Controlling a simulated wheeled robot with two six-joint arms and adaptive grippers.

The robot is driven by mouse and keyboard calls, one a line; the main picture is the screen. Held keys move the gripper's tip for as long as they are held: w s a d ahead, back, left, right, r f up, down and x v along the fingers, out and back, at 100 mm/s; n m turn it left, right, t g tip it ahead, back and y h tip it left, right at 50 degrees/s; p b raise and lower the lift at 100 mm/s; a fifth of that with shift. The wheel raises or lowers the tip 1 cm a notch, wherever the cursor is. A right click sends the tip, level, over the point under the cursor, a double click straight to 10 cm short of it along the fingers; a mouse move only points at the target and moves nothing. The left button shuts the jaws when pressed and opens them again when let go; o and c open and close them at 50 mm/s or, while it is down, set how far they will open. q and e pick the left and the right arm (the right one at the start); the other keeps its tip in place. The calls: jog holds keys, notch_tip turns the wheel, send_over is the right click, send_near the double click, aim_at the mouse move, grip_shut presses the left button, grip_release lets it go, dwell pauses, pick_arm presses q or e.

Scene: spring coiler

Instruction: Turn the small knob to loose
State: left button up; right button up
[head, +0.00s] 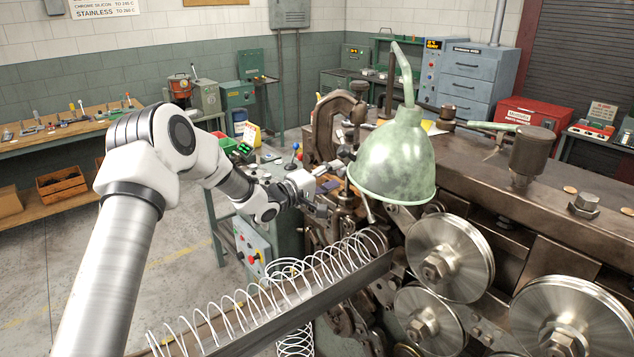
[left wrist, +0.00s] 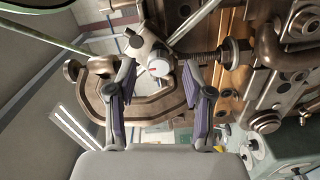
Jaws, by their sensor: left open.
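My left gripper (head: 322,198) is at the side of the spring coiler (head: 470,160), left of the green lamp shade. In the left wrist view the left gripper (left wrist: 160,78) has its two dark fingers spread apart. A small round pale knob-like end (left wrist: 160,66) shows in the gap between the fingertips, with a clear space on each side. I cannot tell how deep it lies between them, or which setting it is at. In the head view the arm and machine parts hide it. My right gripper is not in view.
The green lamp shade (head: 392,165) hangs close to the right of the gripper. A coiled wire spring (head: 290,285) lies along a metal trough below. In the left wrist view a threaded rod (left wrist: 210,57) and brown machine parts crowd the right side.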

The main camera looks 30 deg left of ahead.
pick_arm(q)
jog(key=v, duration=0.8)
jog(key=shift+s, duration=0.3)
jog(key=shift+w+a, duration=0.1)
jog(key=shift+a, duration=0.1)
